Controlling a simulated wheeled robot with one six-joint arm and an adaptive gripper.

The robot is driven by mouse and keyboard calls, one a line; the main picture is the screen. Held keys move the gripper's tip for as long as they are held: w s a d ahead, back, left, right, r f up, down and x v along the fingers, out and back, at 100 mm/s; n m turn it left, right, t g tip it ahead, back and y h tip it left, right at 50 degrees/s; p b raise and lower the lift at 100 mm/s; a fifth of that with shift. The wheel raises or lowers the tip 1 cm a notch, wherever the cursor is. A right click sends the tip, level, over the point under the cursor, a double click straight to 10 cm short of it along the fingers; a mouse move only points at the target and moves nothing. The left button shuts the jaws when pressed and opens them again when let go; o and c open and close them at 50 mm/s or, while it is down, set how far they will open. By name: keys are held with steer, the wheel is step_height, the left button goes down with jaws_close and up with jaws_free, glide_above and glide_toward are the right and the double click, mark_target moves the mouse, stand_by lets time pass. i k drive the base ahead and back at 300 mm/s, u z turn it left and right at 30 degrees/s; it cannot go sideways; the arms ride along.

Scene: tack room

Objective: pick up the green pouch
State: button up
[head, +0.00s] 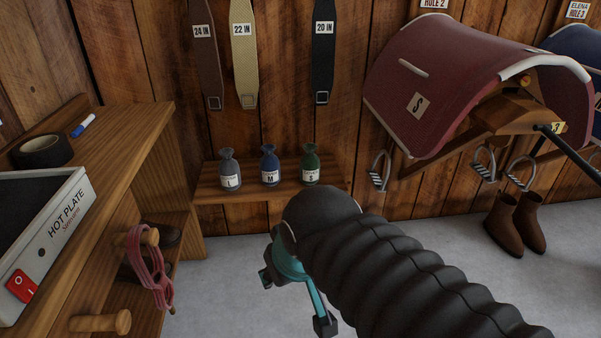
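The green pouch (310,165) stands upright at the right on a small wooden wall shelf (222,193), with a label that seems to read S. A blue pouch (269,167) marked M stands in the middle, and a grey pouch (229,171) marked L stands at the left. My gripper (296,300) is in front of the shelf and lower in the picture, apart from the pouches. Its fingers look spread, with nothing seen between them. My dark ribbed arm hides part of the gripper and the floor behind it.
A wooden bench (120,150) at left holds a hot plate (45,240), a black tape roll (43,151) and a blue marker (84,124). A pink halter (150,265) hangs from a peg. A red saddle pad (440,80), stirrups (379,172) and brown boots (516,222) are at right.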

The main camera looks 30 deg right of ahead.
mark_target(310, 164)
steer(key=u, duration=2.7)
steer(key=k, duration=0.95)
steer(key=z, duration=1.75)
